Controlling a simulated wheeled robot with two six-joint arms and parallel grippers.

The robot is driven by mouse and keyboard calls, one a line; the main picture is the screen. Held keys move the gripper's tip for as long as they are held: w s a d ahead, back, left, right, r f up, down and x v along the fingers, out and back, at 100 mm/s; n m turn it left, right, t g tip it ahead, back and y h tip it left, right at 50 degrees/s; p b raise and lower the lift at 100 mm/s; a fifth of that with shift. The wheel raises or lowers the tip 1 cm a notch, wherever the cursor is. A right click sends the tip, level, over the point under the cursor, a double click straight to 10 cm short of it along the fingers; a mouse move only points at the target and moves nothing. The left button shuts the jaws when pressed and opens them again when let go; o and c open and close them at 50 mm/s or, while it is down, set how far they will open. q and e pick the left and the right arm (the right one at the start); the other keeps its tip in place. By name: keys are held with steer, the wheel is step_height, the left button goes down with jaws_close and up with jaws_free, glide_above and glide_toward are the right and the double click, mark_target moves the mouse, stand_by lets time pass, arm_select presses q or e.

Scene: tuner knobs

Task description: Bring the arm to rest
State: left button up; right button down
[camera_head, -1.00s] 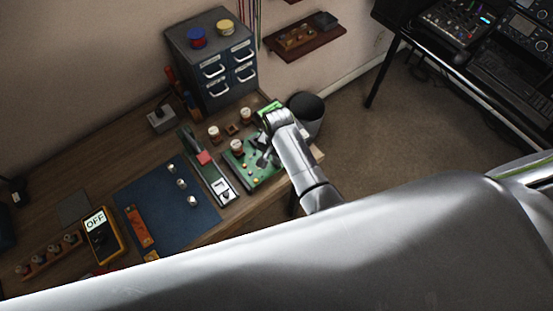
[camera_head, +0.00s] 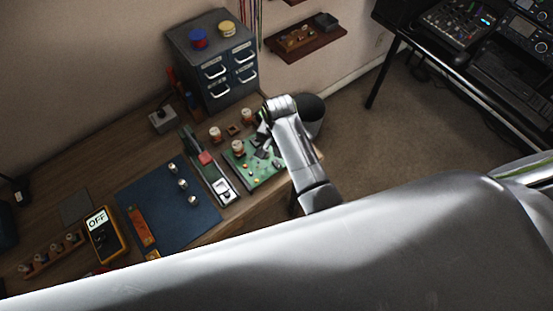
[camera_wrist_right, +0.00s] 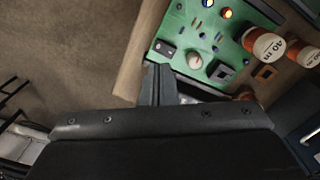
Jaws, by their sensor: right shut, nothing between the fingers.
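My right arm (camera_head: 295,150) reaches over the right end of the workbench in the head view. Its gripper is mostly hidden behind the wrist there. In the right wrist view the right gripper (camera_wrist_right: 157,80) has its two dark fingers together with nothing between them. Its tips show in front of the near edge of the green circuit board (camera_wrist_right: 205,35); I cannot tell the gap to it. The board also shows in the head view (camera_head: 263,172), partly hidden by the arm. A white knob (camera_wrist_right: 194,60) and a black rocker switch (camera_wrist_right: 164,48) are on the board. My left gripper is not in view.
Labelled cylinders (camera_wrist_right: 268,45) stand beside the board. A blue mat (camera_head: 165,215) with small knobs, a yellow meter (camera_head: 104,235) reading OFF and a drawer cabinet (camera_head: 212,65) are on the bench. A dark bin (camera_head: 312,112) stands by its right end. Open floor lies to the right.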

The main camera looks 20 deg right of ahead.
steer(key=s+d+r+n+t, duration=0.1)
steer(key=s+d+n+t, duration=0.15)
steer(key=s+d, duration=0.85)
steer(key=s+d+r+n+t+h, duration=0.1)
steer(key=s+d+r+n, duration=0.1)
steer(key=s+d+r, duration=0.3)
steer(key=s+d+r+n+h, duration=0.1)
steer(key=s+r+n, duration=0.25)
steer(key=s, duration=0.35)
step_height(320, 180, down, 31)
steer(key=d+g+b, duration=0.1)
steer(key=b, duration=0.7)
steer(key=s+f+b, duration=0.3)
steer(key=s+f, duration=0.4)
steer(key=f, duration=0.4)
steer(key=s+f+g+y+b, duration=0.1)
steer(key=s+f+b, duration=0.2)
steer(key=s+f, duration=0.5)
step_height(320, 180, down, 5)
steer(key=shift+s+a+r+m, duration=0.2)
steer(key=shift+s+a+m, duration=0.1)
steer(key=shift+a, duration=0.15)
